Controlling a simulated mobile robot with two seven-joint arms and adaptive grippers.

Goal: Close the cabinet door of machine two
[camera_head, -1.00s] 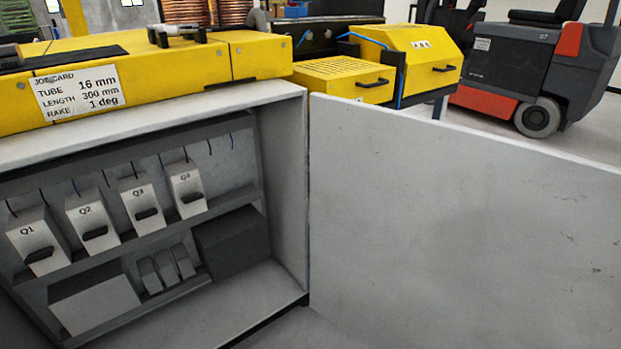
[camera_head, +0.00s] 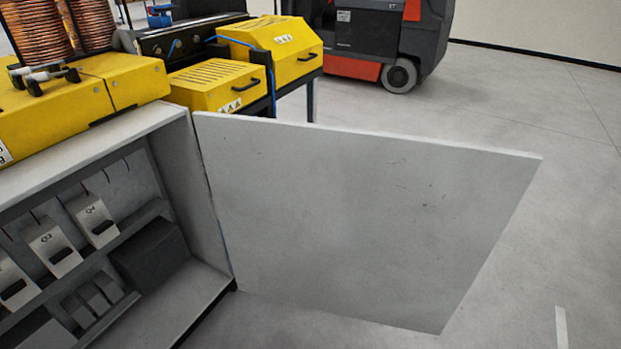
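The grey cabinet (camera_head: 176,150) is at the left of the head view, under a yellow machine top (camera_head: 60,112). Its door (camera_head: 350,215) stands wide open, hinged on the cabinet's right side and reaching out to the right. The door's whole free edge shows, with floor beyond it. Inside the cabinet are switches marked Q3 (camera_head: 52,246) and Q4 (camera_head: 93,222), and a dark box (camera_head: 150,255). The cabinet's left part is cut off by the frame. Neither of my grippers is in view.
Yellow machine boxes (camera_head: 270,45) with black handles stand behind the door. A red and dark grey forklift (camera_head: 372,45) is farther back. Grey floor (camera_head: 540,225) lies clear to the right of the door. A pale floor strip (camera_head: 561,328) is at lower right.

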